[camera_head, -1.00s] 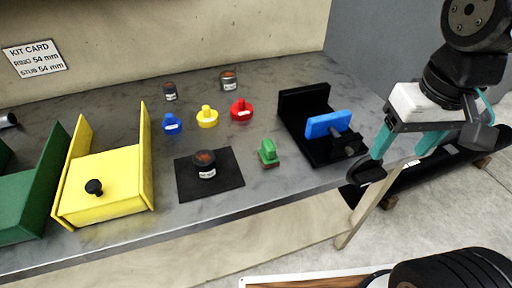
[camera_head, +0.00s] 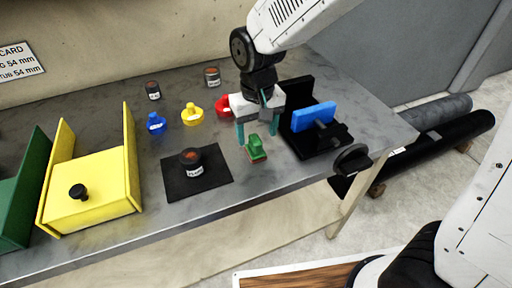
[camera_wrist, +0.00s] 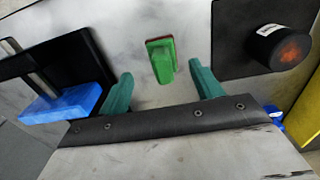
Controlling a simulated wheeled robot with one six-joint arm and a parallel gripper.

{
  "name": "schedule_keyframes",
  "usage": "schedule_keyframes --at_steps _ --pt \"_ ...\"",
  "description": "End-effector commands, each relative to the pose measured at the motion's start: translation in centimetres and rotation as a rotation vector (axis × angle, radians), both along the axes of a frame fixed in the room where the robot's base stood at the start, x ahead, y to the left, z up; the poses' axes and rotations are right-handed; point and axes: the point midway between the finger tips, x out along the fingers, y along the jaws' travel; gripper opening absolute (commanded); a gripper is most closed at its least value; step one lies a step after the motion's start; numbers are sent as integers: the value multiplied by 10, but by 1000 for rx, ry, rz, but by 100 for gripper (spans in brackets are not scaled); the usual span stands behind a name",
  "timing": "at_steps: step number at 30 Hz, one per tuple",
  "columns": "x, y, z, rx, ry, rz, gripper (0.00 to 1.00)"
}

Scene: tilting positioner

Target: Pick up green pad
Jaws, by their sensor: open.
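The green pad (camera_head: 256,148) stands on the grey table, between the black mat and the black fixture with the blue block. In the wrist view the green pad (camera_wrist: 161,60) lies between and beyond the two teal fingertips, with a reddish-brown strip along its far edge. My gripper (camera_head: 257,136) is open and empty, its fingers pointing down above and just behind the pad in the head view. In the wrist view my gripper (camera_wrist: 160,80) shows a wide gap between its fingers. No contact with the pad is visible.
A black fixture (camera_head: 330,140) with a blue block (camera_head: 313,116) stands close right of the pad. A black mat (camera_head: 221,182) with a dark round can (camera_head: 190,161) lies left. The red knob piece (camera_head: 222,106) is partly hidden behind my gripper. Yellow (camera_head: 191,115) and blue (camera_head: 156,123) pieces stand farther left.

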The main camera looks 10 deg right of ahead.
Motion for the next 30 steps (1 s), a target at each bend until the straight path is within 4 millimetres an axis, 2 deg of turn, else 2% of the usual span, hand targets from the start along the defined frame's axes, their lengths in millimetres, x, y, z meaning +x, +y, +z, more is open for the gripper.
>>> schedule_keyframes --at_steps 9,13,19,20,24,25,30 --pt "1 4 -45 -2 4 -1 65" --pt "1 5 -52 0 1 -1 65" --pt "1 5 -52 0 0 -1 65" --pt "1 5 -52 0 0 -1 60" --pt "1 5 -52 0 0 -1 21" --pt "1 5 -52 0 0 -1 15" --pt "2 5 -52 0 0 -1 15"
